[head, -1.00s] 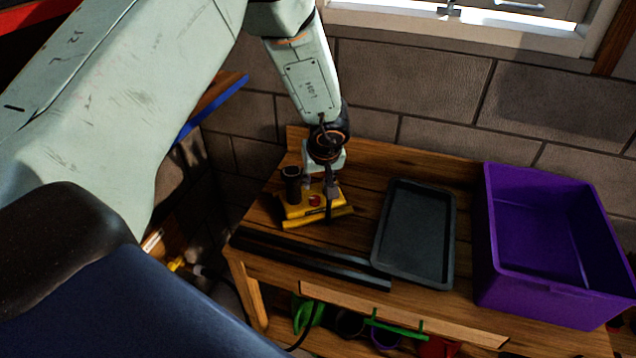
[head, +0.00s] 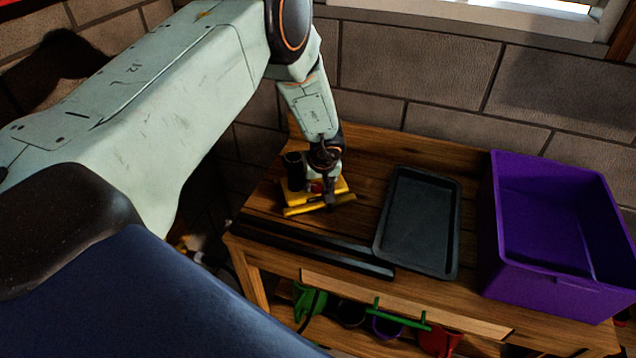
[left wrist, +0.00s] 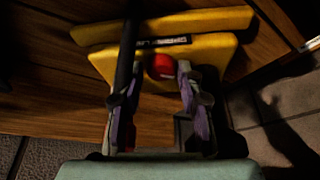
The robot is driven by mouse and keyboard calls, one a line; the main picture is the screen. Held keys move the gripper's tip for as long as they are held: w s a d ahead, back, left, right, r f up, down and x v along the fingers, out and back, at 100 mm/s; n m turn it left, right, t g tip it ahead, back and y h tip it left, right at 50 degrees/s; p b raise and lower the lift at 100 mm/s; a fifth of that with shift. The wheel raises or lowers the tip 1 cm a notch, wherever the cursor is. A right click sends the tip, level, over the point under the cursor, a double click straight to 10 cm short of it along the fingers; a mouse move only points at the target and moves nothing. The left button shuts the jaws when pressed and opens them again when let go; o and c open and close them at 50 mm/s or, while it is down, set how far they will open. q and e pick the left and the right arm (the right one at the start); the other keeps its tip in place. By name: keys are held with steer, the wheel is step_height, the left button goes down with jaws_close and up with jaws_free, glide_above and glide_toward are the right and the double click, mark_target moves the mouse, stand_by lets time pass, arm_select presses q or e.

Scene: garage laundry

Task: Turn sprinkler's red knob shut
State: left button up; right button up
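The sprinkler (head: 293,198) is a yellow piece with a dark upright part, on the left of the wooden bench. Its red knob (head: 315,187) is partly hidden by my left gripper in the head view. My left gripper (head: 327,197) points down at the sprinkler. In the left wrist view the red knob (left wrist: 161,66) sits on the yellow body (left wrist: 210,50), between and slightly beyond the fingers of the left gripper (left wrist: 158,90). The fingers are apart, and I see no contact with the knob. A dark bar crosses beside the left finger. My right gripper is not in view.
A dark tray (head: 420,222) lies right of the sprinkler, with a purple bin (head: 540,285) beyond it. Black bars (head: 310,246) lie along the bench's front edge. Green and red items sit on the lower shelf. A block wall stands behind the bench.

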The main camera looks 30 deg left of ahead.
arm_select(q)
steer(key=shift+s+r, duration=0.2)
steer(key=c, duration=0.4)
steer(key=shift+w+f, duration=0.1)
jaws_close()
steer(key=shift+n, duration=0.4)
steer(key=shift+d+p, duration=0.1)
steer(key=shift+p, duration=0.2)
steer(key=shift+n+g, duration=0.4)
steer(key=shift+n, duration=0.5)
steer(key=shift+w+f+n+g+y+b, duration=0.1)
steer(key=shift+n+g+y+b, duration=0.55)
steer(key=shift+n, duration=0.75)
